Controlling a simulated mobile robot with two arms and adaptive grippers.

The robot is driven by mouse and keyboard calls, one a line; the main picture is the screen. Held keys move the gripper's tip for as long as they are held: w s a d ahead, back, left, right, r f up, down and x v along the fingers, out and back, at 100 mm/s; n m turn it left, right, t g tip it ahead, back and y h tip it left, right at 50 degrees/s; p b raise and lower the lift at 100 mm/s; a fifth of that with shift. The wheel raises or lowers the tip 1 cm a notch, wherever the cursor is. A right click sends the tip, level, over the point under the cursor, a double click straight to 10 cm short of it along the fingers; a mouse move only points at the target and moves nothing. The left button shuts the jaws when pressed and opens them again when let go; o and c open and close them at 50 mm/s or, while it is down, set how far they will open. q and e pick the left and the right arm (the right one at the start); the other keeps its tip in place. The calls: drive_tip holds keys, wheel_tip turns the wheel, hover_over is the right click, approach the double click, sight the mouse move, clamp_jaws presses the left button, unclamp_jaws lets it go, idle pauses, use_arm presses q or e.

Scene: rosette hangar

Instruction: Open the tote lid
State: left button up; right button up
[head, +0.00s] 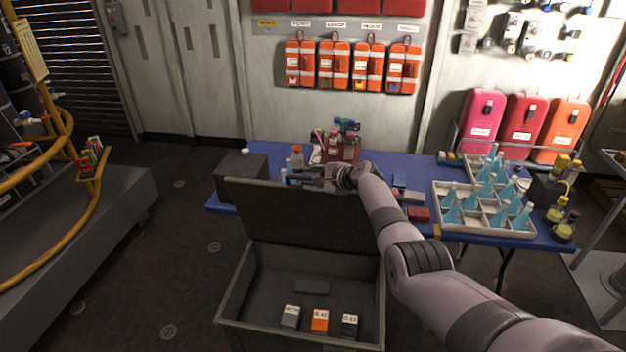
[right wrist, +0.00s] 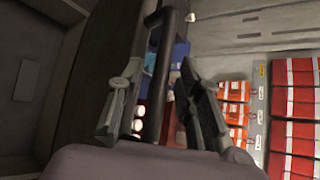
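The dark grey tote (head: 238,292) stands in front of the table in the head view. Its lid (head: 300,218) is raised, standing nearly upright along the far side, so the inside shows. My right gripper (head: 308,180) is at the lid's top edge, with the arm reaching in from the right. In the right wrist view its two fingers (right wrist: 162,90) are spread apart, with a dark bar (right wrist: 157,95) running between them; gaps show beside the bar. I cannot tell whether a finger touches it. My left gripper is out of view.
Several small labelled boxes, one an orange box (head: 319,321), lie in the tote. Behind the lid is a blue table (head: 400,167) with a tray of blue flasks (head: 440,187) and a dark box (head: 238,178). A grey platform (head: 100,215) stands left; the floor between is clear.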

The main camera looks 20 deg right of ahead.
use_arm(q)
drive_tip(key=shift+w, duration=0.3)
use_arm(e)
drive_tip(key=shift+s+r, duration=0.1)
drive_tip(key=shift+s, duration=0.05)
drive_tip(key=shift+s+d+r, duration=0.25)
drive_tip(key=shift+s, duration=0.25)
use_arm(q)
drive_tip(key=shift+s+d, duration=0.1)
use_arm(e)
drive_tip(key=v, duration=1)
drive_tip(key=shift+s+r, duration=0.15)
drive_tip(key=shift+r, duration=0.1)
drive_tip(key=shift+d+f, duration=0.1)
drive_tip(key=shift+f, duration=0.05)
